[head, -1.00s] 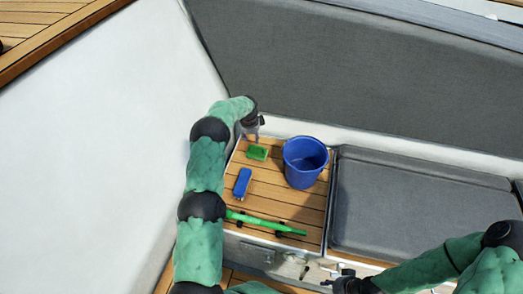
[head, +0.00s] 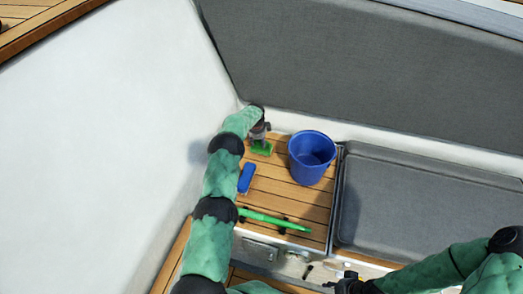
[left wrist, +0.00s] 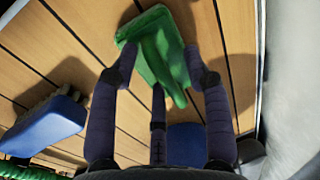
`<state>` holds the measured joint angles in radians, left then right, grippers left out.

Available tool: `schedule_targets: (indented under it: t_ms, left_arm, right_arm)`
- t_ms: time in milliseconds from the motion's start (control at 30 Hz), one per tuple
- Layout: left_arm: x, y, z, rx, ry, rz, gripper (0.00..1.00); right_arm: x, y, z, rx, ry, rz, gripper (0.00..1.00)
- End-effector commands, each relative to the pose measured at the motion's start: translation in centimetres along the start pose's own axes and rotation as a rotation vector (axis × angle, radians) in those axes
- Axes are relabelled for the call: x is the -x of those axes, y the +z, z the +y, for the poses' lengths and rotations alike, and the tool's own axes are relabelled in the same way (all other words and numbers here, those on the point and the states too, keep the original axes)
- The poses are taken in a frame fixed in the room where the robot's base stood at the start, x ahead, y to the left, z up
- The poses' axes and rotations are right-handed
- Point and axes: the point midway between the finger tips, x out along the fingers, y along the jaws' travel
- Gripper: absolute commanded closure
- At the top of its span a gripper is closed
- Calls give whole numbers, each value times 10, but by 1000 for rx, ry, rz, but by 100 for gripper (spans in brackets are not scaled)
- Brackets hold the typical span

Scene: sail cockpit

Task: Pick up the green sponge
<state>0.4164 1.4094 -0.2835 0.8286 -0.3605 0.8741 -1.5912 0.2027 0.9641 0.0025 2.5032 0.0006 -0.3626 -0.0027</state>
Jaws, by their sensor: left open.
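The green sponge (head: 262,150) lies at the far left part of the slatted wooden seat. It also shows in the left wrist view (left wrist: 160,48), where my left gripper (left wrist: 160,75) has its dark fingers spread around the sponge's near part. My left gripper (head: 261,136) is open just above the sponge in the head view and hides part of it. I cannot tell whether any finger touches the sponge. My right gripper (head: 346,284) is at the bottom edge of the head view, away from the sponge, too small and dark to tell its opening.
A blue brush (head: 246,178) lies nearer than the sponge, and a green pole (head: 275,221) lies along the seat's near edge. A blue bucket (head: 312,157) stands to the right. A white wall (head: 110,150) rises on the left. A grey cushion (head: 430,205) fills the right.

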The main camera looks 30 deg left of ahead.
Motion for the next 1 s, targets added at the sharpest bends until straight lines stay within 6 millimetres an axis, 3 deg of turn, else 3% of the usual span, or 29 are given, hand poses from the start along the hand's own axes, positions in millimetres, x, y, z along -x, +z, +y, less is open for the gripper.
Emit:
schedule_targets:
  t_ms: [300,500,1000]
  left_arm:
    - [-3,0,0,0,-1,0,51]
    - [-4,0,0,-1,-1,0,100]
    - [-2,0,0,-1,3,0,100]
  right_arm:
    - [-1,0,0,0,0,0,60]
    - [-1,0,0,0,0,0,60]
    - [0,0,0,0,0,0,60]
